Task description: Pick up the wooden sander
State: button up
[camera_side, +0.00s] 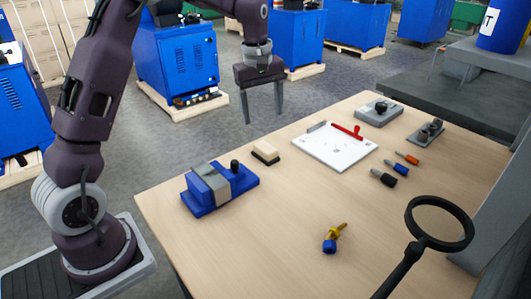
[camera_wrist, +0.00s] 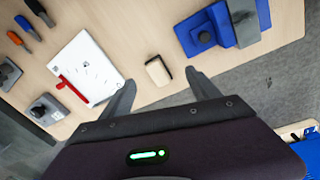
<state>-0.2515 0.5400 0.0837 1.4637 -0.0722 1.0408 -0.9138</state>
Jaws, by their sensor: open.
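The wooden sander (camera_side: 266,152) is a small block with a pale wooden top and a dark underside. It lies on the table between the blue vise and the white board, and in the wrist view it sits near the middle (camera_wrist: 158,70). My gripper (camera_side: 263,119) is open and empty, raised above and beyond the table's far edge in the side view. In the wrist view the two fingers (camera_wrist: 160,82) are spread, with the sander ahead of them and roughly between them. The gripper is not touching the sander.
A blue and grey vise (camera_side: 218,186) stands left of the sander. A white board (camera_side: 335,150) with a red bar lies right of it. Several screwdrivers (camera_side: 400,168), a yellow and blue tool (camera_side: 333,239) and a black magnifier ring (camera_side: 440,222) are further off.

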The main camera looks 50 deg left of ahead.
aim_at(266, 146)
jog(key=w+a+f+n, duration=0.1)
jog(key=f, duration=0.2)
jog(key=w+a+f+n, duration=0.1)
jog(key=a+f, duration=0.1)
jog(key=f, duration=0.1)
jog(key=w+a+f+n+g, duration=0.1)
jog(key=f, duration=0.2)
jog(key=shift+w+a+f, duration=0.3)
jog(key=shift+w+a, duration=0.1)
jog(key=f, duration=0.7)
jog(key=shift+w+d, duration=0.25)
jog(key=shift+w, duration=0.15)
grip_shut()
notch_tip(266, 146, up, 10)
jog(key=shift+r, duration=0.1)
